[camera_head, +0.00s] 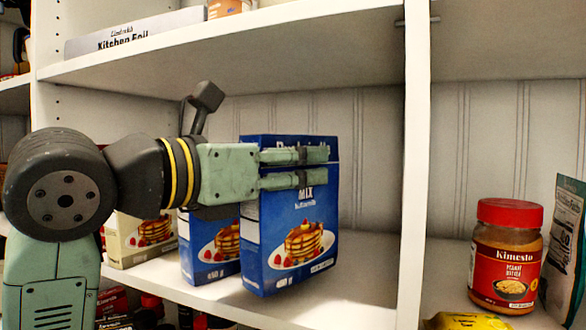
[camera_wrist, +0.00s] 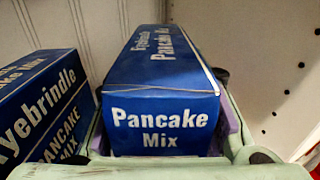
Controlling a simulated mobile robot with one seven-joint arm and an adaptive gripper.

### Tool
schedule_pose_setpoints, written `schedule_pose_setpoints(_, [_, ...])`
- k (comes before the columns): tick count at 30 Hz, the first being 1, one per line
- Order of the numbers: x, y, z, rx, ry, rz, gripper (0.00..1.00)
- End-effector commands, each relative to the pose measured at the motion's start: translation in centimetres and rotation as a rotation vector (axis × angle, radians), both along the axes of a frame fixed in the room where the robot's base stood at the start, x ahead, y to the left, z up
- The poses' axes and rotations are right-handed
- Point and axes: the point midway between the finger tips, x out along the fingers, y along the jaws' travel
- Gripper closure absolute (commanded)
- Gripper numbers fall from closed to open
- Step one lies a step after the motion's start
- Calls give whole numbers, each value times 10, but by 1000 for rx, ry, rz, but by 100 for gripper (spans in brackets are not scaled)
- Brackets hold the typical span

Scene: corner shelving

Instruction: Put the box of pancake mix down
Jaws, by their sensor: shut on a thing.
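A blue box of pancake mix (camera_head: 305,225) with a pancake picture stands upright at the middle shelf's front, just left of the white divider. My gripper (camera_head: 318,167) reaches in from the left and is shut on the upper part of this box. In the wrist view, the box's top (camera_wrist: 160,115) fills the middle between my fingers. Its base is at or very near the shelf surface; I cannot tell whether it touches.
A second blue pancake mix box (camera_head: 210,245) stands close on the left, also in the wrist view (camera_wrist: 40,115). A cream box (camera_head: 140,240) is further left. The white divider (camera_head: 414,180) is on the right, with a peanut butter jar (camera_head: 506,258) beyond it. A shelf (camera_head: 290,45) is overhead.

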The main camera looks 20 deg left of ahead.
Motion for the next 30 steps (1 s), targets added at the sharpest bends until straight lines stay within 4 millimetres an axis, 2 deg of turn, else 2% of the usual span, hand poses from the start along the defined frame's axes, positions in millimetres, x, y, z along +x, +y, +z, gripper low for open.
schedule_pose_setpoints(4, [-1,0,-10,-3,-4,-1,100])
schedule_pose_setpoints(15, [-1,0,-15,-2,-4,0,100])
schedule_pose_setpoints(16, [0,0,-16,0,-1,0,62])
schedule_pose_setpoints(25, [-1,0,-15,-1,0,0,42])
schedule_pose_setpoints(30, [-1,0,-15,-1,-2,0,42])
